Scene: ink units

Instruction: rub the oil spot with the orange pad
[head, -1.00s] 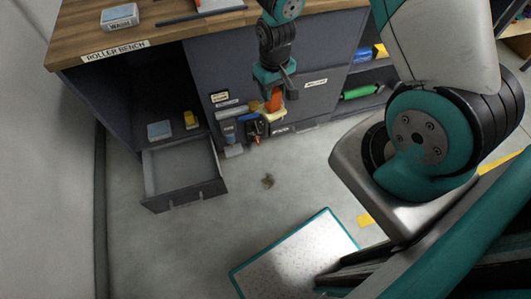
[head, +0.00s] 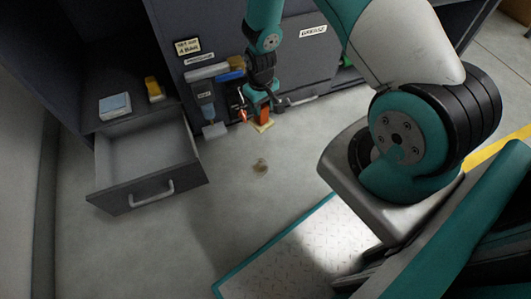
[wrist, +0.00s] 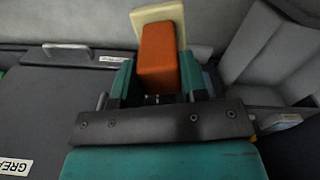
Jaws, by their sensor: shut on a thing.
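The oil spot (head: 260,165) is a small brown patch on the grey floor in the head view. My gripper (head: 262,108) is above and behind it, close to the bench front. It is shut on the orange pad (wrist: 160,58), an orange block with a pale cream face at its far end. The pad also shows in the head view (head: 264,117), hanging below my gripper. The pad and the spot are apart. The wrist view does not show the spot.
An open, empty-looking drawer (head: 145,185) juts out at the left. A blue-white box (head: 115,105) and a yellow item (head: 154,89) sit on the shelf above it. Tools hang on the bench front (head: 207,103). A teal-edged plate (head: 300,250) lies at the front. Floor around the spot is clear.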

